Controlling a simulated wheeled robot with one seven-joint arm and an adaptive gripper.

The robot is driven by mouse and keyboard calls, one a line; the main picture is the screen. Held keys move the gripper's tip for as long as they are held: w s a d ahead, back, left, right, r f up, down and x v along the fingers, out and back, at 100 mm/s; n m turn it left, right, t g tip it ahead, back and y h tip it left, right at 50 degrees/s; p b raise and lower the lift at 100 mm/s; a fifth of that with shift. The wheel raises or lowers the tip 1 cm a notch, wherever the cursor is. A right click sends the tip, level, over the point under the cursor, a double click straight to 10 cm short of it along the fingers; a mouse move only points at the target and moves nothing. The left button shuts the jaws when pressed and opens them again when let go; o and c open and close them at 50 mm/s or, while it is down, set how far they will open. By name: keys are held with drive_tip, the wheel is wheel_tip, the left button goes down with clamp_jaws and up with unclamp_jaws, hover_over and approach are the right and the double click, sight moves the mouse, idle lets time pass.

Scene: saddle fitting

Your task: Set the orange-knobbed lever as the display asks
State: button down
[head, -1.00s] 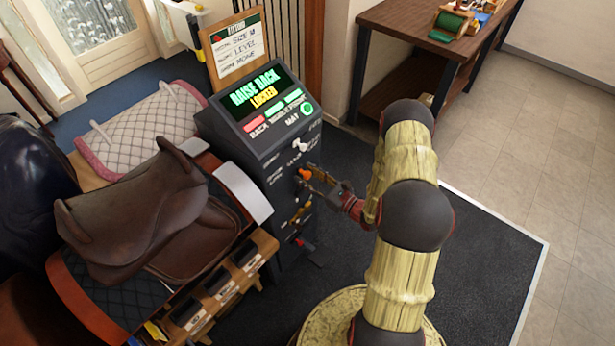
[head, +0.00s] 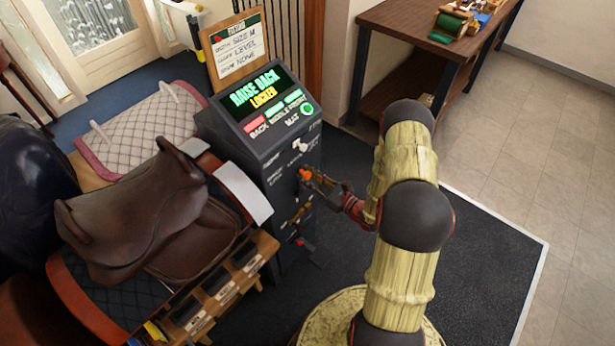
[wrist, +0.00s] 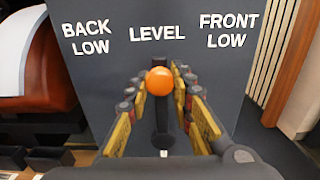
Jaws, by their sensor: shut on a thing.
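The orange-knobbed lever (wrist: 159,82) stands in the middle of the wrist view, its knob just below the word LEVEL, between BACK LOW and FRONT LOW. In the head view its orange knob (head: 304,174) shows on the side of the dark console (head: 235,150). My gripper (wrist: 160,92) has its fingers on both sides of the lever and is shut on it. In the head view my gripper (head: 313,180) is at the knob. The display (head: 262,93) reads RAISE BACK in green and LOCKED in yellow.
A white-knobbed control (head: 299,145) sits above the lever, and more levers sit below it on the console. A brown saddle (head: 140,215) rests at the left. A notice board (head: 236,50) stands behind the console. Dark matting (head: 480,245) lies clear at the right.

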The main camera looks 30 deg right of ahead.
drive_tip(key=shift+w+d+m, duration=0.15)
drive_tip(key=shift+d+m, duration=0.25)
drive_tip(key=shift+d, duration=0.05)
drive_tip(key=shift+w+d+f+m+p, duration=0.15)
drive_tip(key=shift+w+d+f+m, duration=0.15)
drive_tip(key=shift+d+m, duration=0.45)
drive_tip(key=shift+w+d+f+m+p, duration=0.15)
drive_tip(key=shift+w+d+m, duration=0.1)
drive_tip(key=shift+d+m, duration=0.5)
drive_tip(key=shift+w+d+f+m+p, duration=0.1)
drive_tip(key=shift+w+d+f+m, duration=0.2)
drive_tip(key=shift+d+m, duration=0.45)
drive_tip(key=c, duration=1.6)
unclamp_jaws()
drive_tip(key=shift+d, duration=0.1)
drive_tip(key=shift+o, duration=0.2)
drive_tip(key=v, duration=1.2)
